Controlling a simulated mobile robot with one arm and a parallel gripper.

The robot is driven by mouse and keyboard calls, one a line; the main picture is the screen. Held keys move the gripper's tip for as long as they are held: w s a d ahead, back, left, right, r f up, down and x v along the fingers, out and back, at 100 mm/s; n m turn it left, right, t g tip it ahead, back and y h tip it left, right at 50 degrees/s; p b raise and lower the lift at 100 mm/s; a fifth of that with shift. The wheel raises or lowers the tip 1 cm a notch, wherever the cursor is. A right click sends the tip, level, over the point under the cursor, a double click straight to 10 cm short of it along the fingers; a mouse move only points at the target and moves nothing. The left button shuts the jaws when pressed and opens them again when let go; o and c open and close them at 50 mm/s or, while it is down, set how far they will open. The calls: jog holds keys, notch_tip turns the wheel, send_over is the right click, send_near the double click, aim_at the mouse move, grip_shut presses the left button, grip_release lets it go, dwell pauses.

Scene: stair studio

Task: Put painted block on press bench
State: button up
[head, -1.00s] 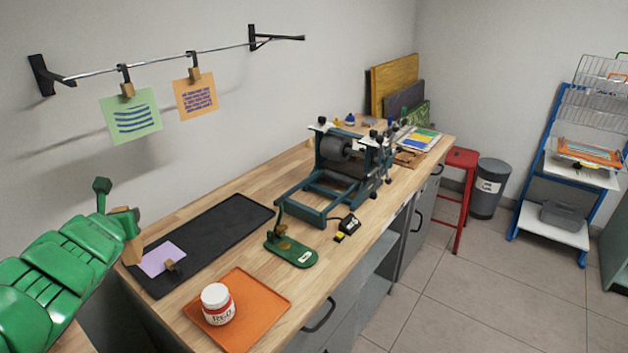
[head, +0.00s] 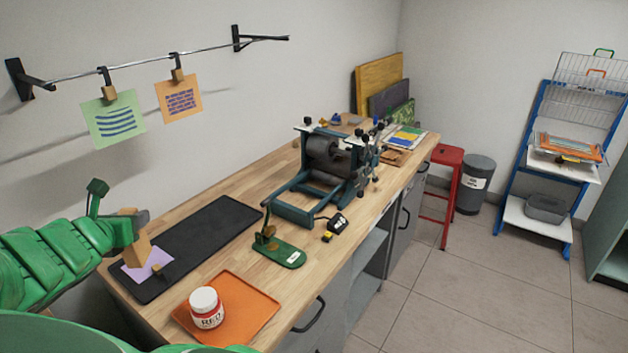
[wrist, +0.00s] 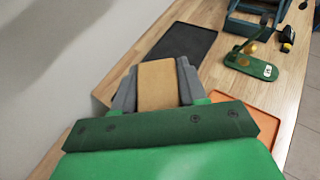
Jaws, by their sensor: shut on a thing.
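My gripper (head: 140,226) is shut on the painted block (head: 136,251), a tan, wood-coloured block. In the wrist view the block (wrist: 158,85) sits between the two grey fingers, with a flat tan face showing; no other paint is visible. The press bench (head: 262,262) is a long wooden-topped bench against the wall. In the head view the block appears in front of the bench's near left end, by the black mat and purple card. I cannot tell its exact height above the top. The fingers partly hide it.
Bare wood shows between tray and mat.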

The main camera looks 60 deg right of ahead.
jog(key=shift+s+d+r+m+g+h, duration=1.4)
jog(key=shift+s+d+r+m+g, duration=1.3)
jog(key=shift+s+r+m+g, duration=2.1)
notch_tip(320, 180, down, 16)
jog(key=s+r+n+t, duration=0.1)
jog(key=s+n, duration=0.1)
jog(key=shift+w+d+f, duration=0.75)
jog(key=shift+w+f, duration=1.5)
jog(key=shift+w+d+f, duration=0.8)
jog(key=shift+w+f, duration=1.4)
jog(key=shift+f, duration=0.1)
jog(key=shift+w+d+f, duration=0.75)
jog(key=shift+w+f, duration=1.5)
jog(key=o, duration=1.1)
